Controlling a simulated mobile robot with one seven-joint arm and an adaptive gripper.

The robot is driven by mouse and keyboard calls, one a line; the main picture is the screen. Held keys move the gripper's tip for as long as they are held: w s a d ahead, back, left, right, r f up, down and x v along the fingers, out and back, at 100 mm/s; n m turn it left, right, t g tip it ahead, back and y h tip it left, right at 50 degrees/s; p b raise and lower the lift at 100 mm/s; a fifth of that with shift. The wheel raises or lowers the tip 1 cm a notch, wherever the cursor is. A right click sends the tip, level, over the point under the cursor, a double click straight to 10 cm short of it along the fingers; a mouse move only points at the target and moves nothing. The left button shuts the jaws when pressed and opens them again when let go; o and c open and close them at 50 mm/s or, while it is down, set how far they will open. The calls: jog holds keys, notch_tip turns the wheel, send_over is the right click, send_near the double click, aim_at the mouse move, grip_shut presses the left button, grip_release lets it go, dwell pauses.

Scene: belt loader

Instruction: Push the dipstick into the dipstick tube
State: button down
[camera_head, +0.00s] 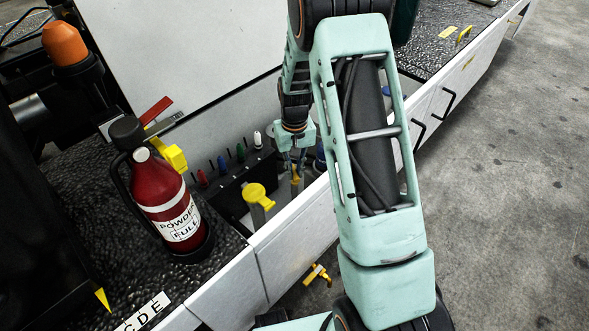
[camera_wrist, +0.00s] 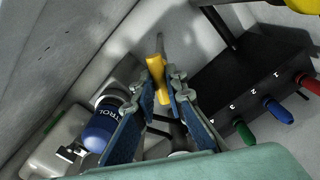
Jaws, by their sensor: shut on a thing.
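My gripper (camera_head: 295,156) reaches down into the open bay of the loader. In the wrist view my gripper (camera_wrist: 163,84) has its two blue-padded fingers closed around a yellow handle, which I take to be the dipstick (camera_wrist: 156,72). In the head view the yellow dipstick (camera_head: 295,181) shows just below the fingers. A grey rod or tube end (camera_wrist: 160,45) shows beyond the handle in the wrist view. I cannot tell whether it is the dipstick tube, or how far the dipstick is in it.
A black block (camera_head: 240,180) with coloured, numbered plugs stands left of my gripper. A yellow-capped filler (camera_head: 259,196) is nearer the front wall. A blue bottle (camera_wrist: 103,124) is close to the fingers. A red extinguisher (camera_head: 170,195) stands on the deck at the left.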

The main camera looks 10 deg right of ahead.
jog(key=c, duration=1.9)
grip_release()
notch_tip(320, 180, up, 12)
